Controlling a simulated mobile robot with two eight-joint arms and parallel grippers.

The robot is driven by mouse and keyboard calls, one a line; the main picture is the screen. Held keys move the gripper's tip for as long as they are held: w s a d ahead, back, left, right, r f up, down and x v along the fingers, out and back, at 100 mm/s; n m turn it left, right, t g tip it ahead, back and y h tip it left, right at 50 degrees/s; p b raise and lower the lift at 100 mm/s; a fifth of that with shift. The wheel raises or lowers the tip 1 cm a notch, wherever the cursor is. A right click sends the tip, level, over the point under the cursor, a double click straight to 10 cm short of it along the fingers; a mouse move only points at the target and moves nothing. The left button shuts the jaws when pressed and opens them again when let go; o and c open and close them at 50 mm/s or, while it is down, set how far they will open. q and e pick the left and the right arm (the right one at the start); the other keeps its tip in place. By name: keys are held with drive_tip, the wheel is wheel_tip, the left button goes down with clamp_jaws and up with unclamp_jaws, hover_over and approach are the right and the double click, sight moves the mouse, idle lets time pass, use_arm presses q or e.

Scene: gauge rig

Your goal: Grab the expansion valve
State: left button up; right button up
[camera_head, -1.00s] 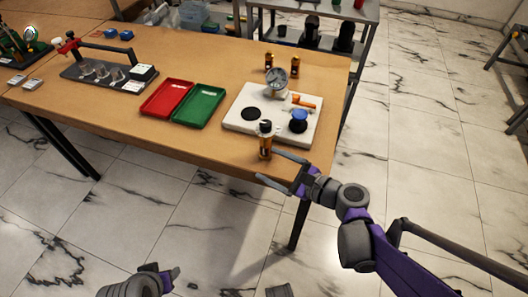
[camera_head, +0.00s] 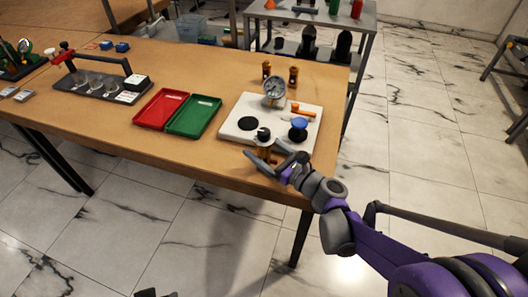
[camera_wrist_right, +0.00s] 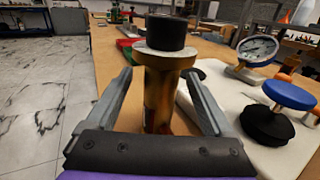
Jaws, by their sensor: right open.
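The expansion valve appears to be the upright brass-amber cylinder with a black cap (camera_head: 264,143) near the front edge of the table, just in front of a white gauge board (camera_head: 240,103). My right gripper (camera_head: 261,148) is open at the valve, one finger on each side of it. In the right wrist view the valve (camera_wrist_right: 160,95) stands between the two open fingers (camera_wrist_right: 158,76), with a visible gap on both sides. The valve's lower end is hidden behind the gripper's palm.
The board carries a gauge (camera_head: 274,90), a blue knob (camera_head: 298,124) and an orange handle (camera_head: 302,110). Two amber fittings (camera_head: 267,68) (camera_head: 293,75) stand behind it. Red (camera_head: 160,108) and green (camera_head: 194,116) trays lie to the left.

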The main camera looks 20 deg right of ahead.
drive_tip(key=x, duration=0.2)
drive_tip(key=shift+w+a, duration=0.1)
drive_tip(key=shift+w, duration=0.2)
clamp_jaws()
